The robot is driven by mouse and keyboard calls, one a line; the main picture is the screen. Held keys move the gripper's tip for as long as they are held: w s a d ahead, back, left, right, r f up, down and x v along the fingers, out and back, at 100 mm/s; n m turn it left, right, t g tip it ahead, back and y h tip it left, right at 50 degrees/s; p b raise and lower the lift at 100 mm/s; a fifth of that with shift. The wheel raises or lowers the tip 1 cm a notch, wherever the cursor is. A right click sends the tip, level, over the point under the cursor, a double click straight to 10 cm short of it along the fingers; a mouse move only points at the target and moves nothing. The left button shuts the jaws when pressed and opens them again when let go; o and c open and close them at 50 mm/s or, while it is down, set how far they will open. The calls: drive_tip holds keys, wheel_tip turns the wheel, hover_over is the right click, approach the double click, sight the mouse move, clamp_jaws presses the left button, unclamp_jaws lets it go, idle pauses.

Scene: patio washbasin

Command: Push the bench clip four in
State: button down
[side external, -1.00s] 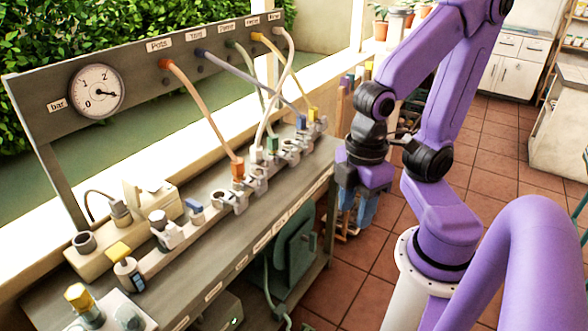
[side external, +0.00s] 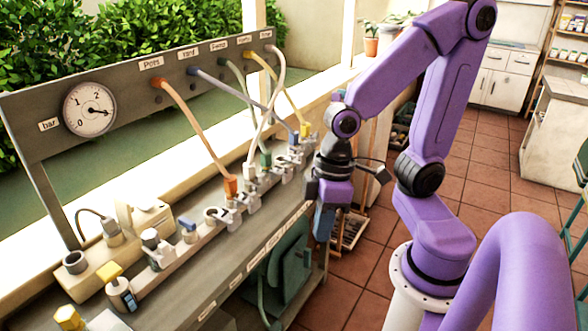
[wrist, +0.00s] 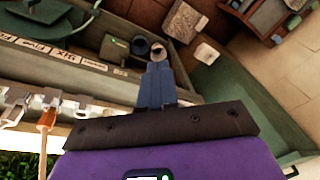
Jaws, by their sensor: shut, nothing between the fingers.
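The bench clips are grey blocks in a row along a rail on the bench (side external: 225,285). The clip by the orange hose plug is the clearest (side external: 249,205). Clips also show at the left of the wrist view (wrist: 75,108). I cannot read which one is four. Several clips hold coloured hose plugs; the orange plug (side external: 231,186) is nearest. My gripper (side external: 323,235) points down beside the bench's front edge, apart from the clips. Its blue fingers are shut and empty, and they show in the wrist view (wrist: 158,66).
A pressure gauge (side external: 89,109) sits on the panel, with hoses running down to the clips. Tiled floor lies right of my gripper.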

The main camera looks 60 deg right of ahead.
drive_tip(key=w+d+f+m+t, duration=0.2)
drive_tip(key=w+d+m+t, duration=0.15)
drive_tip(key=w+m, duration=0.4)
drive_tip(key=w+d+f+m+t, duration=0.1)
drive_tip(key=w+d+m+t, duration=0.1)
drive_tip(key=w+d+m, duration=0.5)
drive_tip(key=w+d+f+m+h, duration=0.1)
drive_tip(key=d+m+h, duration=0.2)
drive_tip(key=d, duration=0.6)
drive_tip(key=w+d+f+m+h, duration=0.1)
drive_tip(key=w+d+m+h, duration=0.1)
drive_tip(key=d+m, duration=0.5)
drive_tip(key=d+h, duration=0.1)
drive_tip(key=d, duration=0.2)
drive_tip(key=shift+f+h, duration=0.25)
drive_tip(key=shift+h, duration=0.15)
drive_tip(key=shift+w, duration=0.15)
